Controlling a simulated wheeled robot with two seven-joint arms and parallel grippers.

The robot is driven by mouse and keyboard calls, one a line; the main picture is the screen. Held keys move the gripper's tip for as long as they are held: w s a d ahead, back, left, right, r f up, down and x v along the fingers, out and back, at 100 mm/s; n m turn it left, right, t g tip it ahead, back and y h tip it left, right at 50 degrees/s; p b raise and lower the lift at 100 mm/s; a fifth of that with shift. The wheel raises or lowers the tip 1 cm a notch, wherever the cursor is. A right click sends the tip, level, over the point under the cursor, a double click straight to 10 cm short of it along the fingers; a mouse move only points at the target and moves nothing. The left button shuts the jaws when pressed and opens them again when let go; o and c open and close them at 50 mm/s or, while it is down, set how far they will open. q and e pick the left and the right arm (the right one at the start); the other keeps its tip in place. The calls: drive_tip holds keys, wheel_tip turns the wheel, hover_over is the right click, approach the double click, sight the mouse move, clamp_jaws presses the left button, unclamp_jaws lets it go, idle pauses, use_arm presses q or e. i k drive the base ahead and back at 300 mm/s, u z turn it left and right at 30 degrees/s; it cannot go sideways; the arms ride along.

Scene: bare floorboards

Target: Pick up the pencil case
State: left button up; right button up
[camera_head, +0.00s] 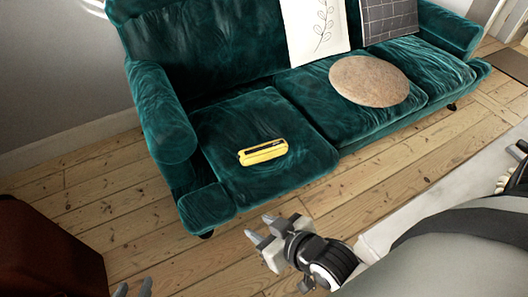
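A yellow pencil case (263,152) with a dark strip along its top lies on the left seat cushion of a green velvet sofa (225,125). My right gripper (260,229) is in front of the sofa, below the pencil case in the picture and apart from it. Its two fingers are spread with nothing between them. My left gripper (133,289) shows only its fingertips at the bottom edge, left of centre. They stand apart with nothing seen between them, and the rest of it is out of the picture.
A round brown cushion (369,81) lies on the sofa's middle seat. A white leaf-print cushion (315,30) and a dark checked one (389,18) lean on the backrest. A dark red-brown object (45,255) stands at the lower left. Bare floorboards (110,190) lie before the sofa.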

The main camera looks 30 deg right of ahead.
sight(269, 150)
drive_tip(key=z, duration=2.45)
drive_tip(key=i, duration=0.5)
drive_tip(key=u, duration=0.8)
